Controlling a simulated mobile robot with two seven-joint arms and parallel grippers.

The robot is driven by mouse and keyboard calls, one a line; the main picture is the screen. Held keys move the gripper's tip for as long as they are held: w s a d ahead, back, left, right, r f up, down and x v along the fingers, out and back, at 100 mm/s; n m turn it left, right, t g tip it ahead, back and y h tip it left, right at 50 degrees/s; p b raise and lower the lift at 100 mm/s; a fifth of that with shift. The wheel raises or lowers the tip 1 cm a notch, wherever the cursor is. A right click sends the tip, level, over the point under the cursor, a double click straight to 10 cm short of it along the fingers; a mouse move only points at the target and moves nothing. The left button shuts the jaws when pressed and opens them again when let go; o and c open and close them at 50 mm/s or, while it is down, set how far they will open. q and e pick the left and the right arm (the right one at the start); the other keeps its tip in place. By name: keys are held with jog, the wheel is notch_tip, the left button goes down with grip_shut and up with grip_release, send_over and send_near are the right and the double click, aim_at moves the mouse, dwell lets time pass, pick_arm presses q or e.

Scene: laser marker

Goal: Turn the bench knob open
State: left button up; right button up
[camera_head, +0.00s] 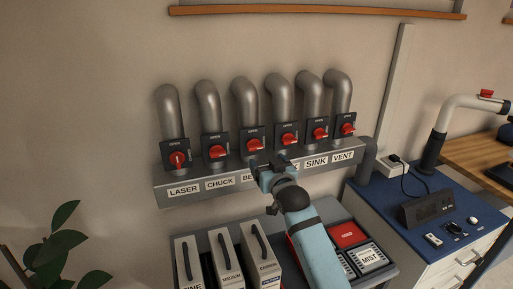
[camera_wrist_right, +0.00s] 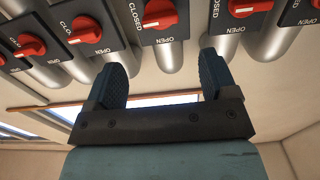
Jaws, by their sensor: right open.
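The bench knob (camera_head: 254,145) is a red rotary handle on a dark plate, third from the left in the row. Its label is partly hidden by my right gripper; only "BE" shows. The same knob appears upside down in the wrist view (camera_wrist_right: 160,14), at the top between my fingers, with its pale mark toward the CLOSED side. My right gripper (camera_head: 270,165) is open and empty, just below and right of the knob in the head view, apart from it. Its two dark blue fingers show in the wrist view (camera_wrist_right: 162,82). My left gripper is not in view.
Similar red knobs flank it: the chuck knob (camera_head: 217,152) to the left, another (camera_head: 287,139) to the right. They sit on a grey labelled panel (camera_head: 170,201) under bent metal pipes. Below are upright cases (camera_head: 228,260); a blue-topped bench (camera_head: 395,205) is right.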

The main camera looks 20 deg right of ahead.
aim_at(256, 147)
jog(key=w, duration=0.8)
jog(key=shift+w+a+p, duration=0.1)
jog(key=shift+a+p, duration=0.1)
jog(key=shift+p, duration=0.2)
jog(key=shift+w, duration=0.7)
jog(key=shift+c, duration=0.4)
jog(key=c, duration=0.9)
jog(key=shift+o, duration=0.2)
